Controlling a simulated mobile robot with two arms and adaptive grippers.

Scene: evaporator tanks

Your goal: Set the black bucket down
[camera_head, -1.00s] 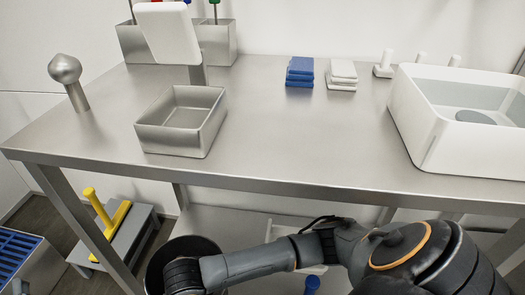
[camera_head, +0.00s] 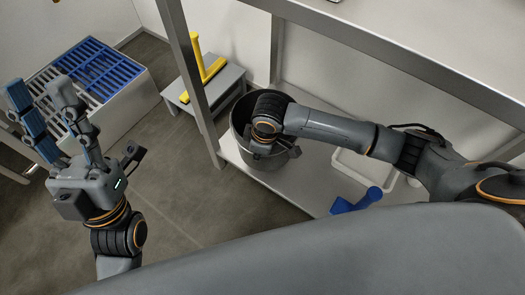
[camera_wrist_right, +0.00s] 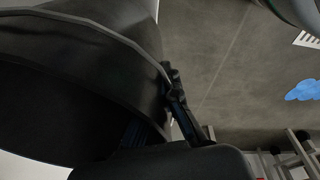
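The black bucket (camera_head: 240,118) is at the lower shelf (camera_head: 310,180) under the table, near its left end, and looks upright. Whether its base touches the shelf is hidden. My right gripper (camera_head: 264,147) is at the bucket's near rim, with the arm reaching in from the right. In the right wrist view, the bucket (camera_wrist_right: 90,60) fills the upper left, and the gripper (camera_wrist_right: 155,125) has a finger along the outside of its wall and seems shut on the rim. My left gripper (camera_head: 42,90) is open and empty, raised at the left, away from the bucket.
A table leg (camera_head: 190,80) stands just left of the bucket. A grey step stool (camera_head: 212,90) with a yellow object (camera_head: 205,68) is behind it. A blue scoop (camera_head: 355,202) and a white tray (camera_head: 385,180) lie right on the shelf. A blue-grated bin (camera_head: 100,75) stands far left.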

